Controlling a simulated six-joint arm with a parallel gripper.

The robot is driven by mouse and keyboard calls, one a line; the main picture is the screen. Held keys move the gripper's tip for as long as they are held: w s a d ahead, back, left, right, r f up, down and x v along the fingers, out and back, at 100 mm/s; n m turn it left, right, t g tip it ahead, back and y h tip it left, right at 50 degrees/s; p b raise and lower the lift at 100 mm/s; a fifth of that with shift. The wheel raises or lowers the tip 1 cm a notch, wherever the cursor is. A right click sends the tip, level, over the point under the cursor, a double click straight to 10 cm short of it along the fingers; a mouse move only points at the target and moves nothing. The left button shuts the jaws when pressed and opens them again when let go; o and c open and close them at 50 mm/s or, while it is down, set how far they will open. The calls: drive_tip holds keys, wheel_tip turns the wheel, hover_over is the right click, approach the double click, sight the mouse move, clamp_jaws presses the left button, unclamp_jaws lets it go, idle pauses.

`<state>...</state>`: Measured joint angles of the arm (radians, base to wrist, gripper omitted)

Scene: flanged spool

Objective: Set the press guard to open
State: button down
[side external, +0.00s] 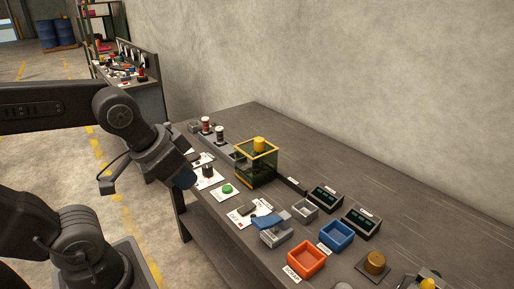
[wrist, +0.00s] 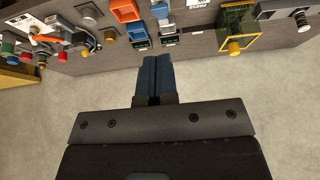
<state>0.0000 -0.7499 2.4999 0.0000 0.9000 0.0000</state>
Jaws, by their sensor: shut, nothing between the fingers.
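The press guard (side external: 257,172) is a see-through green box with a yellow frame, standing on the bench. A yellow knob (side external: 259,144) is at its top. In the wrist view the guard (wrist: 238,20) is at the upper right, with its yellow knob (wrist: 235,48) below it. I cannot tell whether the guard is open or closed. My gripper (side external: 188,182) is at the bench's left side, apart from the guard and to its left. In the wrist view my gripper's blue fingers (wrist: 152,62) are together and empty.
On the bench (side external: 400,205) are a green button (side external: 228,188), a blue-handled lever (side external: 267,221), an orange bin (side external: 305,259), a blue bin (side external: 337,237) and two dark displays (side external: 361,221). Spools (side external: 219,131) stand behind. The back strip along the wall is clear.

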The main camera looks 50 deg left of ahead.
sight(258, 140)
drive_tip(key=c, duration=1.8)
unclamp_jaws()
